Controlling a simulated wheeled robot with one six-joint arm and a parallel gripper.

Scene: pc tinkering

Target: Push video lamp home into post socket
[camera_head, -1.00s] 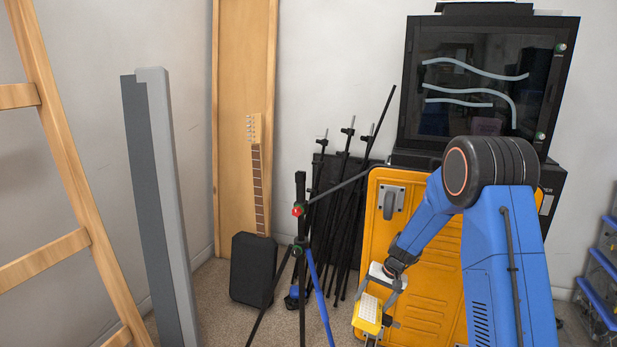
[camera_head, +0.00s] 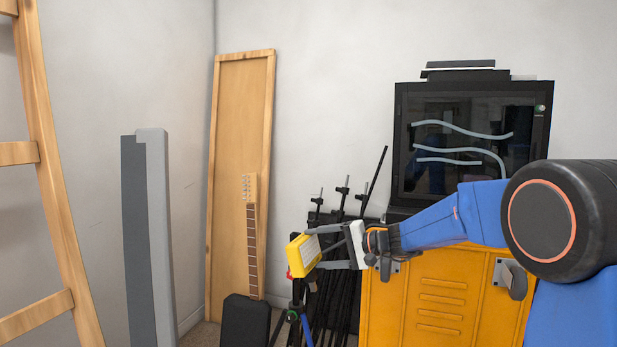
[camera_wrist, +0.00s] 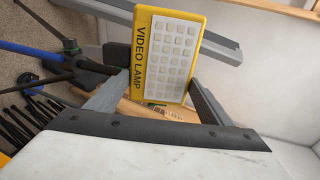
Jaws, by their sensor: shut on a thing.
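The yellow video lamp (camera_head: 302,256) is held between the fingers of my gripper (camera_head: 322,248), left of the orange cabinet. In the wrist view the lamp (camera_wrist: 166,50) shows its white grid panel and its "VIDEO LAMP" lettering, between my two grey fingers. In the head view the lamp is tilted and overlaps the top of the dark tripod post (camera_head: 296,316). A bit of red shows at the lamp's lower left edge. The post's socket is hidden, and I cannot tell whether the lamp touches it. The wrist view shows dark tripod parts and a blue leg (camera_wrist: 30,52) at left.
Several black stands (camera_head: 342,220) lean at the wall behind the lamp. An orange cabinet (camera_head: 440,300) with a dark glass-fronted case (camera_head: 470,130) on it stands right. A guitar neck (camera_head: 252,250), wooden panel (camera_head: 225,150), grey post (camera_head: 155,240) and ladder (camera_head: 55,180) stand left.

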